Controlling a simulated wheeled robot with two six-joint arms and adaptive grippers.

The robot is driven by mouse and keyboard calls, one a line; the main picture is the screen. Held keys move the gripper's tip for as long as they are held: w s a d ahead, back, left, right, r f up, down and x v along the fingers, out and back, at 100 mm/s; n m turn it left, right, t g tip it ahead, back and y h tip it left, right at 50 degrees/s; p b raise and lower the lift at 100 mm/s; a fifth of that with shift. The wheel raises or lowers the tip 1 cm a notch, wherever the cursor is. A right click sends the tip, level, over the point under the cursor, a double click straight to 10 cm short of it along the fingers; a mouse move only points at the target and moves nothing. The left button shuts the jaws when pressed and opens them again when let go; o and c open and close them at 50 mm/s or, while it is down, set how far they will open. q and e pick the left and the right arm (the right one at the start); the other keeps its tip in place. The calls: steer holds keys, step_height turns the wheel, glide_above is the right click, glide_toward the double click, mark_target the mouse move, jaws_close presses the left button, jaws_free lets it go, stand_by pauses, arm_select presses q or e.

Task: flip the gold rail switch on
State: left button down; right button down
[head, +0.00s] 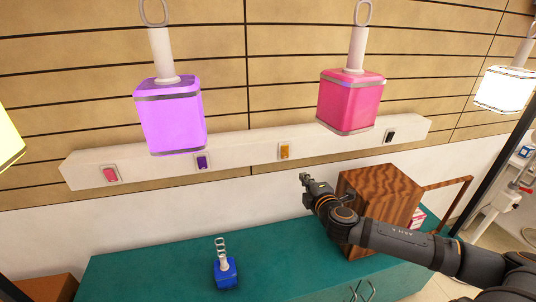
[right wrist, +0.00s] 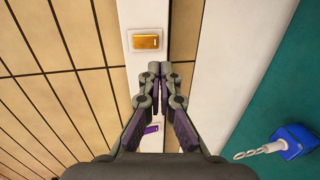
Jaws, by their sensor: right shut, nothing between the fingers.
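The gold switch (head: 284,151) sits on a white rail (head: 240,149) fixed to the wall, between the purple switch (head: 203,161) and the black switch (head: 390,136). In the right wrist view the gold switch (right wrist: 146,41) is just beyond my fingertips. My right gripper (head: 305,178) is shut and empty, a little below and right of the gold switch in the head view. Its closed fingertips (right wrist: 153,70) point toward the switch, with a visible gap. A red switch (head: 110,174) is at the rail's left end. My left gripper is not in view.
A purple lamp (head: 170,120), a pink lamp (head: 351,100) and a white lamp (head: 505,90) hang before the rail. A wooden box (head: 375,205) stands on the teal cabinet (head: 160,270) beside my right arm. A blue object with a chain (head: 225,272) stands left on it.

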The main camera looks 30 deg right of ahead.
steer(key=shift+a+r+y, duration=0.3)
steer(key=shift+a+r, duration=0.3)
steer(key=shift+r, duration=0.05)
steer(key=b, duration=0.3)
glide_toward(285, 156)
steer(key=p+x, duration=0.2)
steer(key=x, duration=0.3)
steer(key=shift+w+r, duration=0.1)
steer(key=shift+w, duration=0.3)
steer(key=shift+w+d+f+p, duration=0.2)
steer(key=shift+w+p, duration=0.15)
steer(key=shift+w, duration=0.2)
